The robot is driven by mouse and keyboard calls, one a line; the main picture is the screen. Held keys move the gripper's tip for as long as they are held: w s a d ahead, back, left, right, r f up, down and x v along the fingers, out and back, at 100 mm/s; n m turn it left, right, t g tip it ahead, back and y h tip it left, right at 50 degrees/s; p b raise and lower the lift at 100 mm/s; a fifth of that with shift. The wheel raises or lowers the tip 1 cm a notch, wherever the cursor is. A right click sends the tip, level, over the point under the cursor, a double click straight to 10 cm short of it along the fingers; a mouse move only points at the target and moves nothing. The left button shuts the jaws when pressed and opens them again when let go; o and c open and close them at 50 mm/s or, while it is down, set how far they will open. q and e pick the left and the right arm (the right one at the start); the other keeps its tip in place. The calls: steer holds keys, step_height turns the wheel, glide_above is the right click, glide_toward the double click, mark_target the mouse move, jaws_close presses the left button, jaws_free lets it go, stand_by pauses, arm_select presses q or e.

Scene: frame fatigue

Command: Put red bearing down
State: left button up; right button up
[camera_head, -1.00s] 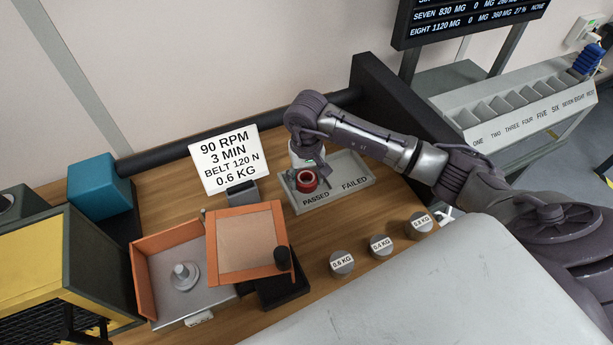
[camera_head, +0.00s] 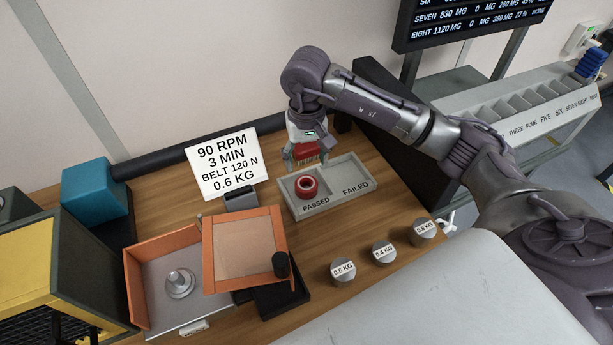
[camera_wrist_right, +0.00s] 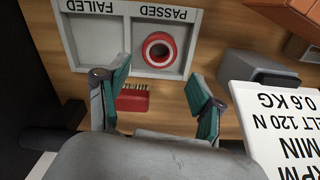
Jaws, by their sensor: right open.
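The red bearing (camera_head: 307,187), a red ring with a pale inner ring and dark bore, lies in the PASSED compartment of the grey two-part tray (camera_head: 333,200). The right wrist view also shows the bearing (camera_wrist_right: 159,49) there, near the compartment's middle. My right gripper (camera_head: 306,160) is open and empty, above and behind the tray, apart from the bearing. Its teal-padded fingers are spread wide in the right wrist view (camera_wrist_right: 148,82). The FAILED compartment (camera_head: 351,178) is empty. My left gripper is not in view.
A red brush (camera_wrist_right: 132,98) lies behind the tray, showing between my fingers. A sign (camera_head: 228,163) stands left of the tray. An orange-lidded box (camera_head: 245,250) is front left. Three labelled weights (camera_head: 384,253) stand in front of the tray, with bare table between.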

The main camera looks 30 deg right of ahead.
steer(key=shift+r, duration=1.55)
